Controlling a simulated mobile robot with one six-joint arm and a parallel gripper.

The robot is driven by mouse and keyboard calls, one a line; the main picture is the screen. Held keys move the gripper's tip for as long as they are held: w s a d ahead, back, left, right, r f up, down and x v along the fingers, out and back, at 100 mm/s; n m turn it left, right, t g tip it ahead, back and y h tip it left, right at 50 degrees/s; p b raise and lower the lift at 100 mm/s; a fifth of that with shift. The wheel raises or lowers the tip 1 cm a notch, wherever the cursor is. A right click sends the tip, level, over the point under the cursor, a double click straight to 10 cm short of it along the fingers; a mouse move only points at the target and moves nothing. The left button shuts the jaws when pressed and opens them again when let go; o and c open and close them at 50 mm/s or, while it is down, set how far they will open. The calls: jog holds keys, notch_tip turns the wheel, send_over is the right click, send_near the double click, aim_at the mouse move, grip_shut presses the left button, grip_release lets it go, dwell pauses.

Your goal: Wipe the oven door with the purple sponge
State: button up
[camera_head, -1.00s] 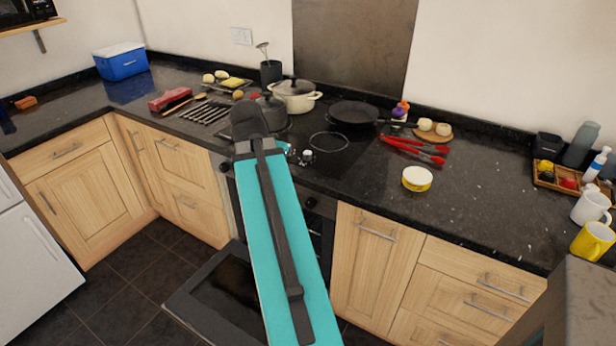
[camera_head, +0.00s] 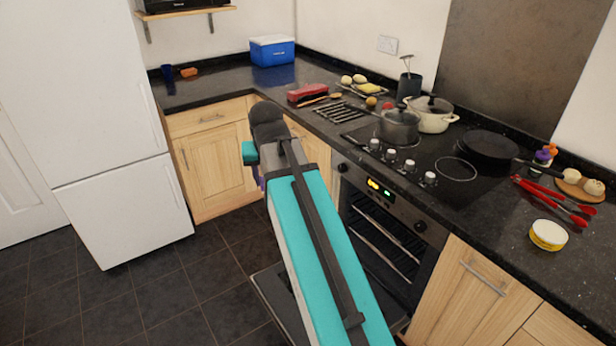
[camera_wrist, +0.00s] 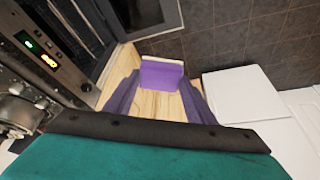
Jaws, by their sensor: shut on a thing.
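The purple sponge (camera_wrist: 162,74) is between the fingers of my gripper (camera_wrist: 160,84) in the wrist view. The gripper is shut on it. A small purple patch shows beside my arm in the head view; the arm hides the rest of the gripper. The oven door (camera_head: 272,290) is swung down open, low in front of the oven, and partly covered by my arm in the head view. Part of the door also shows at the top of the wrist view (camera_wrist: 152,14). The sponge appears apart from the door.
The oven (camera_head: 385,240) has an open cavity with racks. Pots and a pan (camera_head: 490,146) stand on the hob above. A white fridge (camera_head: 110,130) stands at left. The dark tiled floor (camera_head: 180,285) between fridge and oven is clear.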

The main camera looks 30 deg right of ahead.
jog(key=w+a+n+y, duration=0.1)
jog(key=a+n, duration=0.1)
jog(key=a, duration=0.5)
jog(key=w+a+n, duration=0.2)
jog(key=a, duration=0.5)
jog(key=shift+w+r+n+t+y, duration=0.25)
jog(key=shift+r+n+t+y, duration=0.05)
jog(key=shift+r+y, duration=0.15)
jog(key=shift+s, duration=0.15)
